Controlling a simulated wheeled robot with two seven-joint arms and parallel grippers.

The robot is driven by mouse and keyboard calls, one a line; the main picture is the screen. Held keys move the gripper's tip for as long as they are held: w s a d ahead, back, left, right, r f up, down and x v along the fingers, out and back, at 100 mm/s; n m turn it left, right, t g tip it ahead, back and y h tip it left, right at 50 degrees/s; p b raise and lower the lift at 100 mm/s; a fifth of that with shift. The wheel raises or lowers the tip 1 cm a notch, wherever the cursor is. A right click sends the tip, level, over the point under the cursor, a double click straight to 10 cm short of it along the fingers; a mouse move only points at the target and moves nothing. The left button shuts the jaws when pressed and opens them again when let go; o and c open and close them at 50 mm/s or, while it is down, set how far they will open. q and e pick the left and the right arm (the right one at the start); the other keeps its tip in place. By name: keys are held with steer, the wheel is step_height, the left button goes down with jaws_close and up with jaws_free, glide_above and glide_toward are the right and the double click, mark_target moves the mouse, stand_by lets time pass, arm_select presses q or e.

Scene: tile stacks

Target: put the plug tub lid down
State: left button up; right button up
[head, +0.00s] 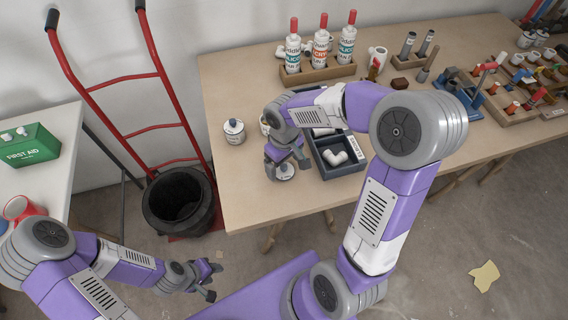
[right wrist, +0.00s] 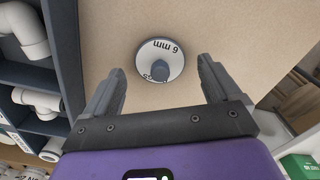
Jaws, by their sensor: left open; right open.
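In the right wrist view the open fingers of my right gripper (right wrist: 160,88) stand apart on either side of the lid's knob, with clear gaps and nothing held. My left gripper (head: 215,281) is open and empty, low over the floor away from the table.
A dark tray (head: 350,170) with white pipe fittings is close right of the lid. A small white tub with a dark top (head: 234,132) stands to the left, and another tub (head: 265,124) is partly hidden by my right arm. The table's front-left corner is clear.

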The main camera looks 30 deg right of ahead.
mark_target(284, 166)
arm_select(q)
step_height(284, 166, up, 4)
steer(key=p, duration=0.3)
steer(key=shift+f, duration=0.15)
arm_select(e)
step_height(284, 166, up, 10)
steer(key=shift+r, duration=0.2)
